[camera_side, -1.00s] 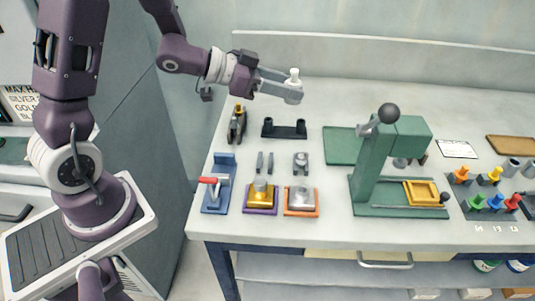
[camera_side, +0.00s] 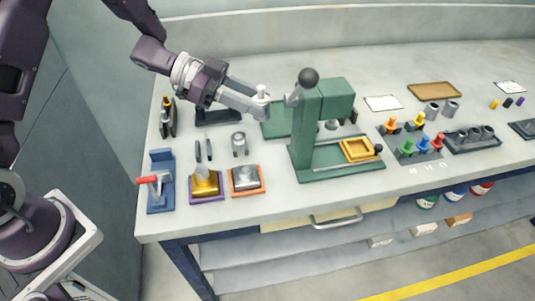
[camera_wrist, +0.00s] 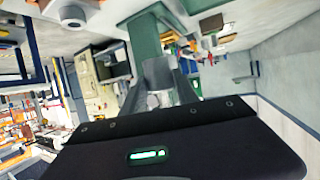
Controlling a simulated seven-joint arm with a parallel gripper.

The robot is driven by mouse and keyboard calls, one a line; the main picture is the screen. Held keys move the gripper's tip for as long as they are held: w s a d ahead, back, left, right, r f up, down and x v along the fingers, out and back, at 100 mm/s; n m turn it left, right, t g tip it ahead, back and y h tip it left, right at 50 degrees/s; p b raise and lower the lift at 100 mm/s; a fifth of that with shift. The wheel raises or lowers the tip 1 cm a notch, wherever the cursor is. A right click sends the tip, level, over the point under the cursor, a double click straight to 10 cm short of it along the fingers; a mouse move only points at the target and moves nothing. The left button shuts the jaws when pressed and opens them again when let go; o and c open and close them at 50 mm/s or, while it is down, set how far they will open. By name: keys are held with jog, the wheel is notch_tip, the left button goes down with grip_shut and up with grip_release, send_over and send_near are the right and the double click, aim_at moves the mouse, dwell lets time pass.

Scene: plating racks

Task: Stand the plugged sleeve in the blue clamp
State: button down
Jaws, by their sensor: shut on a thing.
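My gripper (camera_side: 262,105) is shut on a pale, upright sleeve (camera_side: 262,91), whose top stands above the fingertips. It is held in the air by the left side of the green press. In the wrist view a grey cylindrical part (camera_wrist: 157,72) shows between the fingers; whether a plug sits in it I cannot tell. The blue clamp (camera_side: 161,196), with a red handle, stands at the bench's front left, well away from my gripper. Its jaws show no sleeve that I can make out.
The green press (camera_side: 307,130) with a black ball knob stands right of my gripper. A gold block on a purple base (camera_side: 205,186) and a silver block on an orange base (camera_side: 246,180) sit right of the clamp. A dark rack (camera_side: 218,116) lies behind. Coloured plugs (camera_side: 415,140) stand farther right.

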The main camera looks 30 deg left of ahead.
aim_at(263, 154)
jog(key=shift+d+f+m+g+h, duration=0.5)
jog(key=shift+d+f+m+g, duration=0.4)
jog(key=shift+d, duration=0.1)
notch_tip(263, 154, down, 10)
jog(key=shift+r, duration=0.25)
jog(key=shift+f, duration=0.1)
jog(key=shift+f, duration=0.1)
jog(key=c, duration=0.9)
grip_release()
